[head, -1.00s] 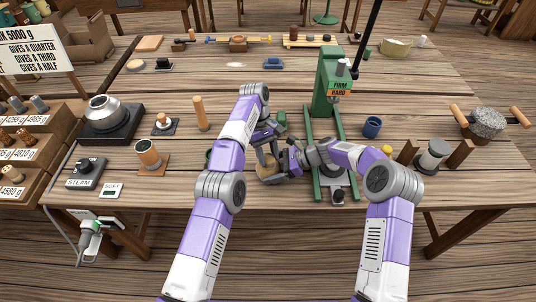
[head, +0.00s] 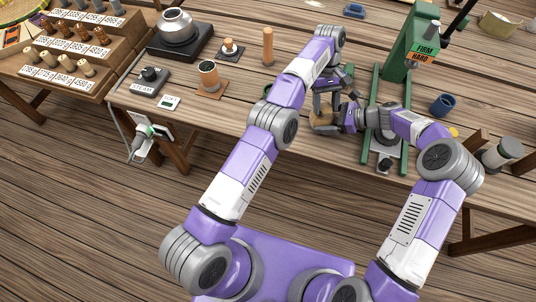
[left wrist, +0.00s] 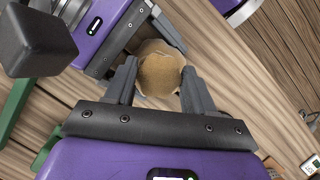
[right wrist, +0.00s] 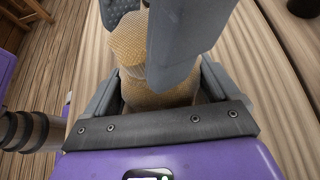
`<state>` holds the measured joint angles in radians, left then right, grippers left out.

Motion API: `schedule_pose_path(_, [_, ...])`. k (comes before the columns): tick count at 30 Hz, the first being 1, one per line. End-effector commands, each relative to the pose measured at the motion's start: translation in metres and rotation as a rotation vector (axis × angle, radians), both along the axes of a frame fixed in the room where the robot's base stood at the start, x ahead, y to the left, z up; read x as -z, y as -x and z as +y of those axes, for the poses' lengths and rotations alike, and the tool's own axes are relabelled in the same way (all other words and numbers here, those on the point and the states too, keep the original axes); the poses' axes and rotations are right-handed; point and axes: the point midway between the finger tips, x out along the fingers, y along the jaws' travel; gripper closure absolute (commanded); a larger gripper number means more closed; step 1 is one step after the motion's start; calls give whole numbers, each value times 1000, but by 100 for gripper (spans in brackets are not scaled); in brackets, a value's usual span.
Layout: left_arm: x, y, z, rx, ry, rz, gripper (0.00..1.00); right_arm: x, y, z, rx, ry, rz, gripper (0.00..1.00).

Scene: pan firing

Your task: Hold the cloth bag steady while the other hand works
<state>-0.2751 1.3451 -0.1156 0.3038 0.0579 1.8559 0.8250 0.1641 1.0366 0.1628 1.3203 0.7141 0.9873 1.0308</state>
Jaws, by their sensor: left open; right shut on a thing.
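The tan cloth bag (head: 321,120) stands on the table left of the green press (head: 411,50). My right gripper (head: 336,118) comes at it from the right and is shut on it. In the right wrist view the woven bag (right wrist: 150,88) sits between my right fingers, and a grey finger of my left gripper crosses in front of it. My left gripper (head: 326,100) is open at the bag from above. In the left wrist view its fingers (left wrist: 160,88) stand either side of the bag (left wrist: 160,68); contact is unclear. The bag's lower part is partly hidden.
A blue cup (head: 442,104) stands right of the press.

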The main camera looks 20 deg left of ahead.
Motion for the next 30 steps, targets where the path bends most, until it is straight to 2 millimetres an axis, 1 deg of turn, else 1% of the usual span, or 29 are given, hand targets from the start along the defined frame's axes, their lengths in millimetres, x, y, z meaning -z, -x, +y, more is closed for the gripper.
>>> schedule_pose_path(8, [-2, 0, 1, -104, -1, -1, 46, 0, 1, 0, -2, 0, 1, 29])
schedule_pose_path(14, [-2, 1, 1, -234, 0, 0, 46, 0, 1, 1, -2, 0, 1, 29])
schedule_pose_path(23, [-2, 2, 2, -515, 1, -1, 46, 0, 1, 1, -2, 0, 1, 29])
schedule_pose_path(30, [-2, 3, 1, -797, 0, -1, 46, 0, 1, 1, -2, 0, 1, 29])
